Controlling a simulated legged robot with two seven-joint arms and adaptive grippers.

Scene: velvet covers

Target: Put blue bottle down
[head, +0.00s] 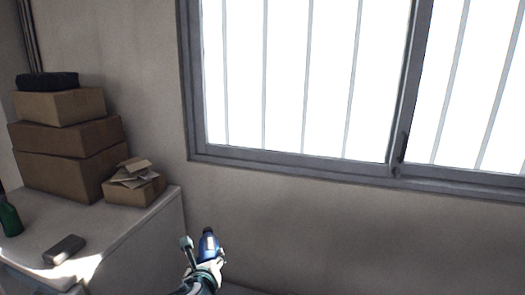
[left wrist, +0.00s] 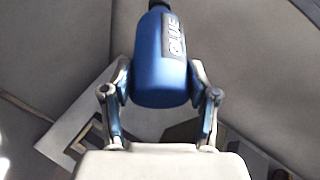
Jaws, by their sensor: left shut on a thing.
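In the head view the blue bottle (head: 208,246) shows small at the bottom, in my left gripper (head: 203,258), in front of the wall and right of the white counter. It is apart from the counter. My right gripper is not in view.
The white counter (head: 135,225) stands at the left. It holds stacked cardboard boxes (head: 68,147), a small open box (head: 133,188), a green bottle (head: 10,217) and a grey block (head: 64,249). Its right part has free room. A barred window (head: 300,75) is above.

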